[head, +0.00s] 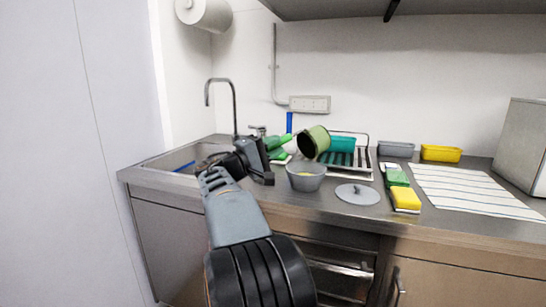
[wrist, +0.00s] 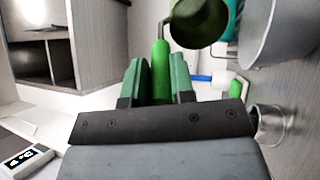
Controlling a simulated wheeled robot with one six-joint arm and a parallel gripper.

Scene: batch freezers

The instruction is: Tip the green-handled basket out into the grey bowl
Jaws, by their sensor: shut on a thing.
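The green basket (head: 320,138) is held in the air, tilted, just above the grey bowl (head: 306,184). Its dark open mouth faces left and down toward the bowl. Something yellowish shows inside the bowl. My gripper (head: 268,160) is left of the basket, shut on its green handle (head: 280,142). In the wrist view, the green fingers of my gripper (wrist: 158,82) close on both sides of the handle (wrist: 160,62), with the basket (wrist: 198,24) beyond. The bowl (wrist: 272,30) is at the upper right there. What is left inside the basket cannot be seen.
A dish rack (head: 347,158) with a teal container (head: 342,144) stands behind. A grey lid (head: 357,194), a yellow sponge (head: 406,199), a grey tub (head: 396,149), a yellow tub (head: 441,153) and a striped cloth (head: 470,190) lie to the right. The sink (head: 180,159) is left.

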